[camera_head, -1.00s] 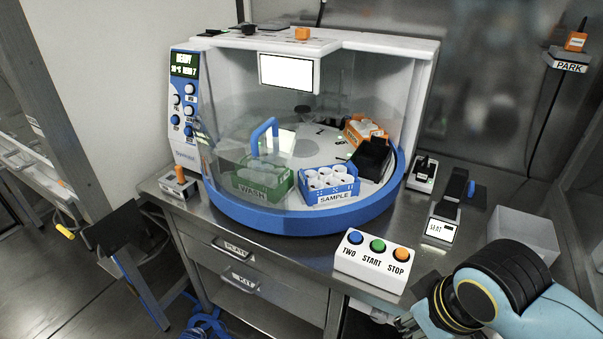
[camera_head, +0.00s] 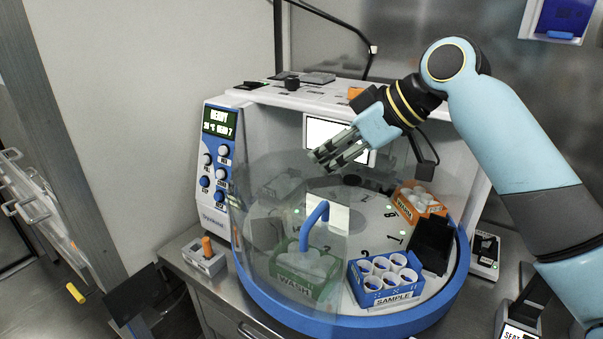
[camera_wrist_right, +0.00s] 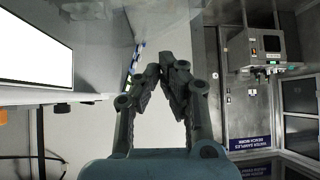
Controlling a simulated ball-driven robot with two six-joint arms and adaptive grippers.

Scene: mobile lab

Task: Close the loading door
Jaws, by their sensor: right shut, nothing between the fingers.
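The loading door (camera_head: 262,200) is a clear curved panel with a blue handle (camera_head: 315,222) on the front of the white and blue machine (camera_head: 215,175). The panel spans the left part of the front, and the right part looks uncovered. Its exact edges are hard to see. My right gripper (camera_head: 325,160) is shut and empty, up and slightly right of the handle, in front of the white screen (camera_head: 318,130). Its closed fingers show in the right wrist view (camera_wrist_right: 172,62), with the screen (camera_wrist_right: 35,48) at left. I cannot see my left gripper.
A green WASH rack (camera_head: 300,284), a blue SAMPLE rack (camera_head: 352,284), an orange rack (camera_head: 402,204) and a black block (camera_head: 432,240) stand on the round deck. A small box with an orange lever (camera_head: 207,256) is left of the machine.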

